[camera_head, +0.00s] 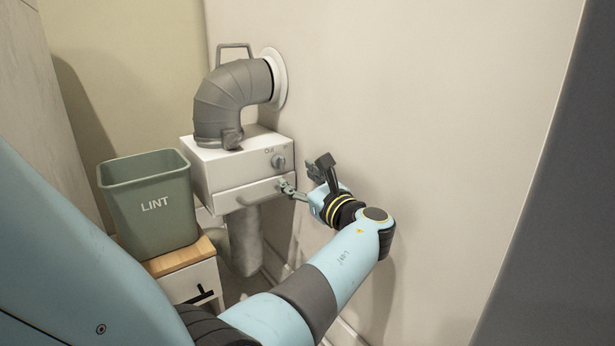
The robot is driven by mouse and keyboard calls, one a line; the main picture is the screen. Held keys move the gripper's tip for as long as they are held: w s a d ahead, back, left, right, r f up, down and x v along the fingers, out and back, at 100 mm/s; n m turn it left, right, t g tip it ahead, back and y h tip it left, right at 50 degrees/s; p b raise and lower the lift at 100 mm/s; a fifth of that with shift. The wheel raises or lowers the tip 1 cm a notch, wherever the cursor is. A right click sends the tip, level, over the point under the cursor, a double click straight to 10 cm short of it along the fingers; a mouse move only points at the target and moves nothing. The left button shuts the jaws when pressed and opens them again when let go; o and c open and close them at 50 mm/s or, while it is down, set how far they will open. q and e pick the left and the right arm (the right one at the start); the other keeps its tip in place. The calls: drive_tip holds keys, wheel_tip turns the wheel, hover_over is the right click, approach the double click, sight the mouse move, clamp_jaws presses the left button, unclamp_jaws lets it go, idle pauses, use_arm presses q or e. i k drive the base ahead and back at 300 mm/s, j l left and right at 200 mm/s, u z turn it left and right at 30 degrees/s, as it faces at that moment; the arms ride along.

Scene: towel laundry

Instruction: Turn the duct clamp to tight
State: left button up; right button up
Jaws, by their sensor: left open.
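The grey ribbed duct elbow (225,97) rises from the top of a white box (212,172) and bends into a round white wall flange (276,79). A darker grey piece, apparently the duct clamp (232,138), sits at the duct's lower end on the box top; its setting is too small to tell. A round grey knob (279,161) is on the box front, beside small lettering that may read "Out". My left gripper (297,175) is open and empty, just right of the box front, near the knob and below the clamp. My right gripper is not in view.
A green bin marked LINT (151,220) stands left on a wood-topped cabinet (172,262). The box has a drawer-like front with a handle (262,195). A grey pipe (245,240) hangs below it. A wire handle (234,47) stands behind the duct. The wall right is bare.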

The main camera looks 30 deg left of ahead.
sight(232, 140)
drive_tip(key=k+l, duration=0.7)
drive_tip(key=k, duration=0.2)
